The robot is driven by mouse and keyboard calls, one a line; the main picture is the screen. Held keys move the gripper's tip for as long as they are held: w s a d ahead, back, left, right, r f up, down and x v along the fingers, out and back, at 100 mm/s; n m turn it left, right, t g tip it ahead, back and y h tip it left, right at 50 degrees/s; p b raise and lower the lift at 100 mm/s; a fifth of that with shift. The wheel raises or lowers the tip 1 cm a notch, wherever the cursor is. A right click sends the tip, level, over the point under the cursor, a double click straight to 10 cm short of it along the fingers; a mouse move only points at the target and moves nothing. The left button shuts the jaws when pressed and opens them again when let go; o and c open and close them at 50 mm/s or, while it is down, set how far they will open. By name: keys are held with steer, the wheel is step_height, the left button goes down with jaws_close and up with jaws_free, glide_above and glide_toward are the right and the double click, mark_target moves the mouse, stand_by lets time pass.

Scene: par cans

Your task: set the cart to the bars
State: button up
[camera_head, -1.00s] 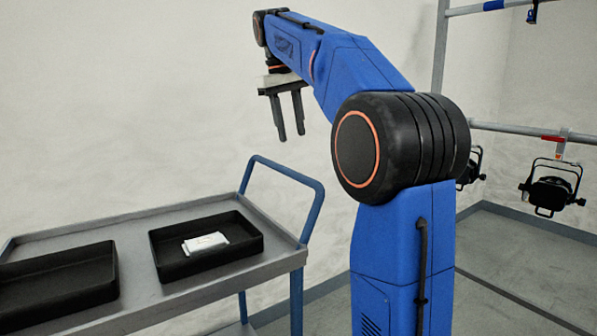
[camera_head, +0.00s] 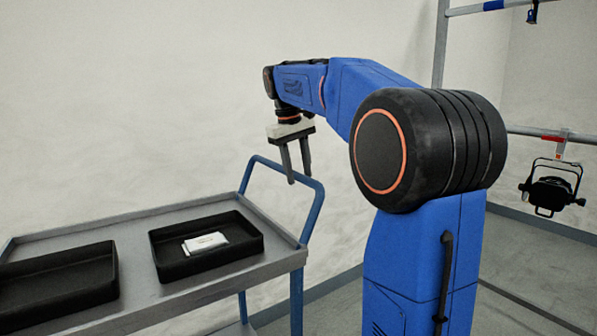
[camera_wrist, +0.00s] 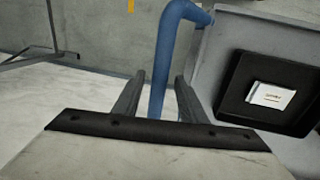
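The grey cart (camera_head: 137,237) with a blue push handle (camera_head: 312,188) stands at the lower left in the head view. Two black trays lie on its top, a left tray (camera_head: 62,290) and a right tray (camera_head: 248,247). My gripper (camera_head: 299,177) hangs pointing down above the handle end of the cart, its two fingers apart with nothing between them. In the wrist view the blue handle (camera_wrist: 166,62) shows beyond the open fingers (camera_wrist: 155,95). The upper bar (camera_head: 480,8) and lower bar (camera_head: 535,130) are at the right in the head view.
A small white packet (camera_head: 205,242) lies in the right tray. A black par can (camera_head: 551,190) hangs from the lower bar by a red-marked clamp (camera_head: 553,139). A blue clamp (camera_head: 493,5) is on the upper bar. The floor beneath the bars looks clear.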

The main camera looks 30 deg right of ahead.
jaws_close()
steer(key=shift+d, duration=0.1)
